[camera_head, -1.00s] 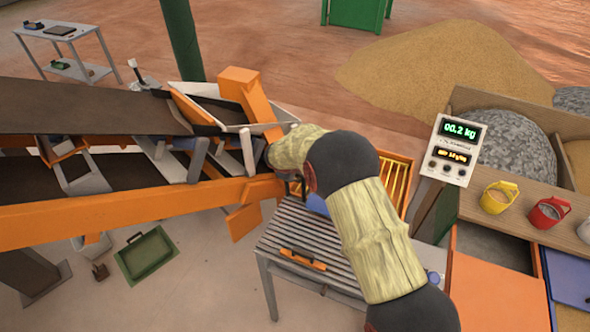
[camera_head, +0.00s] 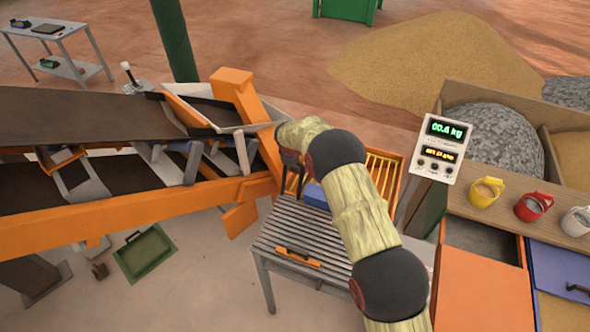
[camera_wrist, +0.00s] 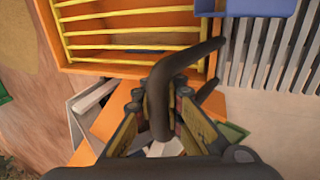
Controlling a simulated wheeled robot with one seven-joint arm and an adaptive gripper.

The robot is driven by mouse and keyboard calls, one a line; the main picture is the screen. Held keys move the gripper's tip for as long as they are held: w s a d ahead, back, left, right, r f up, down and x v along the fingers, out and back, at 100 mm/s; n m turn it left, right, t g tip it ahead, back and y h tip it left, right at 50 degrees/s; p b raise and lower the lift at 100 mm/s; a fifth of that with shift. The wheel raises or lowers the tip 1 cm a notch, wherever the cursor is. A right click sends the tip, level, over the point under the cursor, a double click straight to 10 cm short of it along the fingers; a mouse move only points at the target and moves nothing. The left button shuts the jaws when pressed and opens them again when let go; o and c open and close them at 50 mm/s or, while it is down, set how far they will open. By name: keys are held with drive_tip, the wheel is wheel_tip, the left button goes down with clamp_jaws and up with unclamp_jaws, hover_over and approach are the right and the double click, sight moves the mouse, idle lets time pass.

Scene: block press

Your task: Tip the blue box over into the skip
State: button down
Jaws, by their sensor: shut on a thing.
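The blue box (camera_head: 316,194) is partly hidden behind my arm, between the slatted table and the orange bin with yellow bars (camera_head: 384,172). In the wrist view a piece of the blue box (camera_wrist: 250,7) shows at the top edge, beside the orange bin (camera_wrist: 120,68). My gripper (camera_head: 291,168) is over the left side of the bin, near the conveyor's end. In the wrist view my gripper (camera_wrist: 160,100) is shut on a dark curved bar (camera_wrist: 180,65). I cannot tell whether this bar joins the blue box. No container is labelled as the skip.
The slatted grey table (camera_head: 300,228) carries an orange-handled tool (camera_head: 298,257). The orange conveyor (camera_head: 120,212) with its pale hopper (camera_head: 225,112) stands close on the left. A display box (camera_head: 441,148) and several small buckets, one yellow (camera_head: 486,192), are on the right. A green tray (camera_head: 145,252) lies on the floor.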

drive_tip(key=shift+g, duration=0.3)
drive_tip(key=b+x, duration=0.2)
drive_tip(key=x, duration=0.1)
drive_tip(key=d+b+x, duration=0.1)
drive_tip(key=x, duration=0.1)
drive_tip(key=shift+w+r, duration=0.1)
drive_tip(key=shift+w, duration=0.3)
drive_tip(key=c, duration=2.4)
unclamp_jaws()
drive_tip(key=shift+w+a+r, duration=0.1)
drive_tip(key=shift+a+r, duration=0.1)
drive_tip(key=shift+r, duration=0.1)
drive_tip(key=o, duration=0.4)
drive_tip(key=shift+w+r, duration=0.2)
drive_tip(key=shift+r, duration=0.1)
drive_tip(key=shift+o, duration=0.2)
drive_tip(key=shift+r, duration=0.15)
drive_tip(key=v, duration=1.1)
drive_tip(key=shift+s+r, duration=0.15)
drive_tip(key=shift+r, duration=0.2)
